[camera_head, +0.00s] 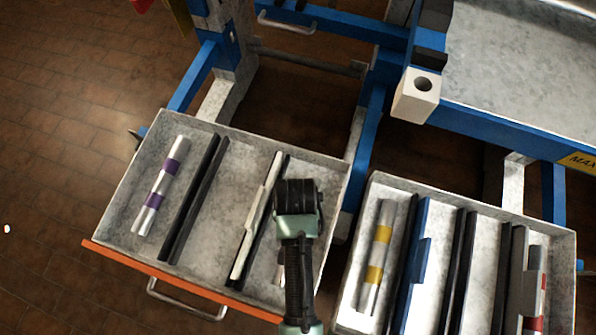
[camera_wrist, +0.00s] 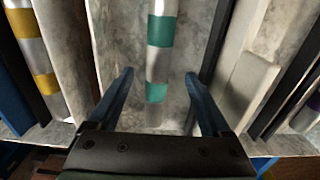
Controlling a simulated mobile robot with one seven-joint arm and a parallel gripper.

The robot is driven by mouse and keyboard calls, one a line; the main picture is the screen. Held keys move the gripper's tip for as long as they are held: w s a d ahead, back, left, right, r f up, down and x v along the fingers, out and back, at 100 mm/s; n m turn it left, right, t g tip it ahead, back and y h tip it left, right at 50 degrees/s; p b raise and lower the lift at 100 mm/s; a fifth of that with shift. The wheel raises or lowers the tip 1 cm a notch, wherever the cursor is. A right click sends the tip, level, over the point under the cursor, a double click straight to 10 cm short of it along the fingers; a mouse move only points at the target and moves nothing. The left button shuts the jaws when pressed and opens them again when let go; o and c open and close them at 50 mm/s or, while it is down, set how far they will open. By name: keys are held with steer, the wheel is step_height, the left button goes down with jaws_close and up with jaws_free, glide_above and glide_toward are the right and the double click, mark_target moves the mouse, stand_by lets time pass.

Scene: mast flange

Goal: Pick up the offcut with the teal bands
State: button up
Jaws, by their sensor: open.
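The offcut with teal bands (camera_wrist: 158,62) is a grey metal tube with two teal bands, in the middle of the wrist view. It lies lengthwise in a compartment of the left drawer. My gripper (camera_wrist: 158,78) is open above it, with one blue finger on each side of the tube. The fingers look apart from it, and its near end runs down towards the gripper body. In the head view my gripper's wrist (camera_head: 298,200) is over the right part of the left drawer (camera_head: 222,130) and hides most of this offcut.
Black dividers (camera_head: 200,200) and a pale stepped strip (camera_head: 262,215) stand in the left drawer, left of my gripper. A purple-banded offcut (camera_head: 161,185) lies at its left. The right drawer (camera_head: 470,185) holds a yellow-banded offcut (camera_head: 376,258) and a red-banded one (camera_head: 534,290).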

steer(key=shift+w+d+f+b, duration=0.1)
steer(key=shift+f+b, duration=0.75)
steer(key=shift+f, duration=0.7)
steer(key=shift+w+d+f+b, duration=0.1)
steer(key=shift+f+b, duration=0.75)
steer(key=shift+f, duration=0.65)
steer(key=shift+r, duration=0.1)
steer(key=shift+c, duration=0.3)
jaws_close()
